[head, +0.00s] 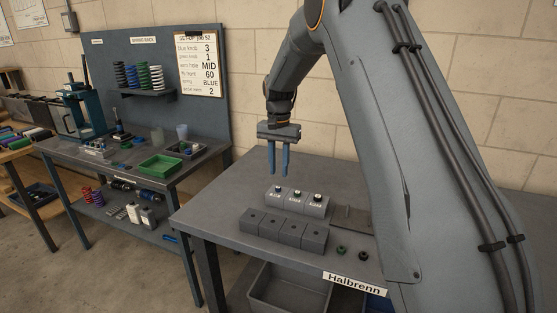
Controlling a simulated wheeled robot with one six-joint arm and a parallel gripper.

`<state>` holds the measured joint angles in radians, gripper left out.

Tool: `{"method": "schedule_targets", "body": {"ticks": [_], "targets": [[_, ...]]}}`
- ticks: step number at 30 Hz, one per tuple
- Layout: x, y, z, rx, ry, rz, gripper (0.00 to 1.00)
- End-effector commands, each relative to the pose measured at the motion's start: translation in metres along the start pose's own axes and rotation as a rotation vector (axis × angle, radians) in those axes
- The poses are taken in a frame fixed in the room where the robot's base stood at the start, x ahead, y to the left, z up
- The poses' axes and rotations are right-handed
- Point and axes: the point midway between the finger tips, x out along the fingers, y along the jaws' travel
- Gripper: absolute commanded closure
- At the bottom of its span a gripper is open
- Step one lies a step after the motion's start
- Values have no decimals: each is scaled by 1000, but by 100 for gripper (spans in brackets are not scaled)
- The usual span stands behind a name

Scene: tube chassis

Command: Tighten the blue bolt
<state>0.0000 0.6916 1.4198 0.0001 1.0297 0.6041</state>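My gripper (279,173) hangs above the grey workbench (215,212) with its two blue fingers pointing down. The fingers are apart with nothing between them. Just below them is a row of light grey blocks (297,204) with small dark bolt-like heads and white labels on top. The heads are too small for me to tell which one is blue. In front of this row stands a row of darker grey blocks (283,230) with holes in their tops. The fingertips are above the blocks and do not appear to touch them.
A small green part (340,250) and a dark part (363,256) lie near the front edge, above the "Halbrenn" label (354,284). A grey bin (285,292) is below. A second bench with a green tray (160,166) stands left. The workbench's left side is clear.

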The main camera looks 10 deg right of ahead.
Motion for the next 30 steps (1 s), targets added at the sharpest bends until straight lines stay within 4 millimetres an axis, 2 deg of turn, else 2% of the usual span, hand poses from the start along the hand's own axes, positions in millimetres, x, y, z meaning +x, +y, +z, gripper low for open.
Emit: {"method": "schedule_targets", "body": {"ticks": [3,11,24,30], "targets": [[-1,-5,-8,22,-2,1,76],[9,-6,-9,26,-2,1,76],[52,-6,-9,24,-1,1,76],[66,-6,-9,22,0,0,76]]}}
